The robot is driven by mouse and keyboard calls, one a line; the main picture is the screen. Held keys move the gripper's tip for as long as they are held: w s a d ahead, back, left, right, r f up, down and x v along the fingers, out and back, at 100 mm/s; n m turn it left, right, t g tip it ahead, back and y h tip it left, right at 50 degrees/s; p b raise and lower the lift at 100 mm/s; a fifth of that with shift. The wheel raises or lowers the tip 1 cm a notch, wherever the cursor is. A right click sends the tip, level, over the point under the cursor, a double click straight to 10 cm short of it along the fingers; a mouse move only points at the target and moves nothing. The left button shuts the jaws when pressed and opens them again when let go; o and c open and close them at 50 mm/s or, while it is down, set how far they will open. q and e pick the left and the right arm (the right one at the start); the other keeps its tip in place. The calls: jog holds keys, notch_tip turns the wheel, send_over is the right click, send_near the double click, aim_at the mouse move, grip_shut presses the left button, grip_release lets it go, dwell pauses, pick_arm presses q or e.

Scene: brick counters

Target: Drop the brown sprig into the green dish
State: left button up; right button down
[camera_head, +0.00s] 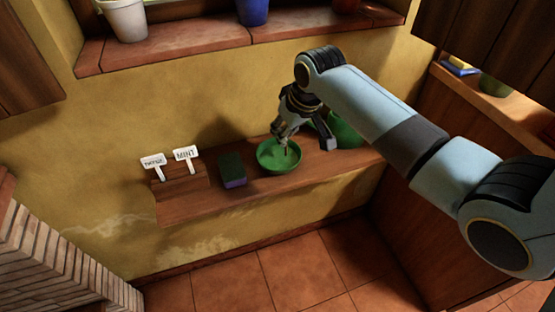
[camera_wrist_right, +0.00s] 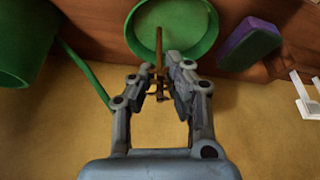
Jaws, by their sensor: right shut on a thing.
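The green dish (camera_head: 267,158) stands on the wooden shelf in the head view. It also shows at the top of the right wrist view (camera_wrist_right: 205,40). My right gripper (camera_head: 284,140) is right over the dish, pointing down. In the right wrist view my right gripper (camera_wrist_right: 162,85) is shut on the brown sprig (camera_wrist_right: 159,48), a thin brown stem. The sprig's far end lies over the inside of the dish; I cannot tell whether it touches the bottom. My left gripper is not in view.
A green and purple sponge (camera_head: 232,169) stands left of the dish. A wooden block (camera_head: 180,186) with white labels, one reading MINT (camera_head: 186,154), is farther left. A green watering can (camera_head: 345,130) is close on the right. A windowsill with pots (camera_head: 125,18) is above.

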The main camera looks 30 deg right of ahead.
jog(key=shift+r, duration=0.1)
jog(key=c, duration=1.2)
grip_release()
jog(key=shift+c, duration=0.2)
jog(key=v, duration=1.2)
